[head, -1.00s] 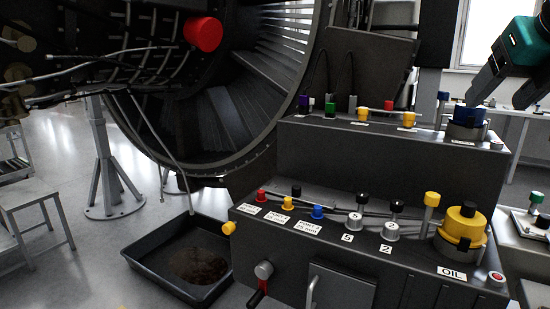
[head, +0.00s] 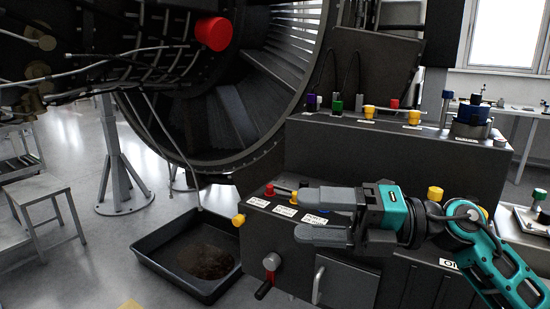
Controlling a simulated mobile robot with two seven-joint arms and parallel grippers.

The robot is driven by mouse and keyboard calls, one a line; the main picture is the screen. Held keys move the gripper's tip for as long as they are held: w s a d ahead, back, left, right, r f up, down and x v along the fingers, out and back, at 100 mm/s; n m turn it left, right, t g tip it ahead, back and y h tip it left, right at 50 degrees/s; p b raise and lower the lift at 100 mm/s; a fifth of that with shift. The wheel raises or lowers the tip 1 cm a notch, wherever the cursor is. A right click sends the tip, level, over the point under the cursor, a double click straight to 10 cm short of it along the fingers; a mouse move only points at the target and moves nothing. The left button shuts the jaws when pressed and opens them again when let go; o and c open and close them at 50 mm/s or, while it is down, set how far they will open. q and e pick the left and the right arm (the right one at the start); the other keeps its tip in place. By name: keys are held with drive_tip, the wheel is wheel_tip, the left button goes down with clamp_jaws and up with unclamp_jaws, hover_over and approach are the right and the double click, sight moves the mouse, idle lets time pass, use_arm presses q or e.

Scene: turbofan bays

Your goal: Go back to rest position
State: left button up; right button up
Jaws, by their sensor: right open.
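My right gripper (head: 325,217) shows in the head view, teal and grey, with its arm coming in from the lower right. Its fingers point left and are open, with nothing between them. It is in front of the lower step of the dark service console (head: 350,155) and hides several of the fittings there. I cannot tell whether it touches the console. My left gripper is not in view.
The turbofan (head: 225,100) with a red cap (head: 213,34) fills the upper left. A black drip tray (head: 150,246) with dark liquid lies on the floor. A grey stool (head: 36,188) stands at left. Blue, yellow and red caps line the console's upper step.

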drive_tip(key=w+d+f+m+t+h, duration=0.1)
drive_tip(key=d+f+m+t+h, duration=0.35)
drive_tip(key=f+m+t, duration=0.65)
drive_tip(key=w+d+f+m+t+h, duration=0.1)
drive_tip(key=d+f+m+t+h, duration=0.55)
drive_tip(key=m, duration=0.95)
drive_tip(key=s+f+m+g+h, duration=0.2)
drive_tip(key=s+f+m+g, duration=0.2)
drive_tip(key=s+f, duration=0.3)
drive_tip(key=s+d+f+m+g+h, duration=0.1)
drive_tip(key=s+f+m+g+h, duration=0.2)
drive_tip(key=s+f, duration=0.5)
wheel_tip(320, 180, down, 8)
drive_tip(key=shift+s+r+m+g, duration=0.1)
drive_tip(key=shift+s+m+g, duration=0.05)
drive_tip(key=shift+m+g, duration=0.65)
